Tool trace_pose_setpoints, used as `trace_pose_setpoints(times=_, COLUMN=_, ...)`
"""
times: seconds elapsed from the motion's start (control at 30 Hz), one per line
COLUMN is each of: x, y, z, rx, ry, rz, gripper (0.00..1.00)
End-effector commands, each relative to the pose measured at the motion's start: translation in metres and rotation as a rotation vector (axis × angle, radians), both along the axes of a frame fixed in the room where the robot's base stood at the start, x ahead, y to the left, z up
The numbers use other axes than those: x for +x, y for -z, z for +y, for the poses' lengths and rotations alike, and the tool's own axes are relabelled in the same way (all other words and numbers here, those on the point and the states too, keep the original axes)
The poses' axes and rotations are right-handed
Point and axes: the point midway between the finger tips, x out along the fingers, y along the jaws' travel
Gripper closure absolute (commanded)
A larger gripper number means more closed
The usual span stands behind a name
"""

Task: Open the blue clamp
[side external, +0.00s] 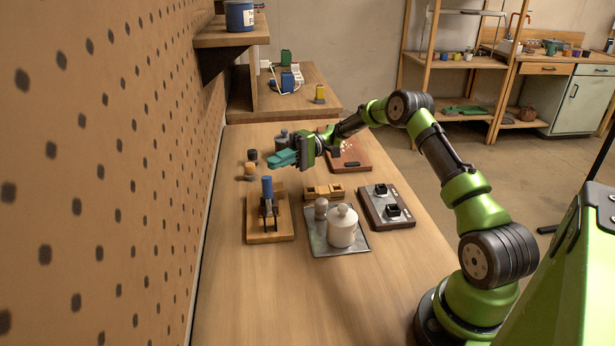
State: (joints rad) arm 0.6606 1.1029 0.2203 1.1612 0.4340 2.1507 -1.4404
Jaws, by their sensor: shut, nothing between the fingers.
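The blue clamp (267,187) has an upright blue handle on a dark metal mechanism. It is mounted on a wooden base (257,238) on the left part of the workbench. My gripper (277,159), with teal fingers, is shut and empty. In the picture it is above and slightly right of the blue handle, pointing left toward the pegboard. It appears apart from the clamp. How far apart in depth I cannot tell.
A metal tray (322,246) with a white bottle (342,228) and a small grey jar (321,207) stands right of the clamp. A board with black switches (371,211) lies farther right. Dark containers sit behind my gripper. The pegboard wall (110,180) borders the left; the front bench is clear.

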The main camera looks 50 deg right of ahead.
Motion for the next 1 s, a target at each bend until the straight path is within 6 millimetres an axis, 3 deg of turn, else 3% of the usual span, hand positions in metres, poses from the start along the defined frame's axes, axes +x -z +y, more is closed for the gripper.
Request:
trace_pose_setpoints(times=0.33, x=-0.019, y=0.0, z=0.024, rx=-0.002, ry=0.003, rz=0.0, gripper=1.0)
trace_pose_setpoints(times=1.0, x=-0.024, y=-0.002, z=0.029, rx=-0.029, ry=0.003, rz=-0.027, gripper=1.0)
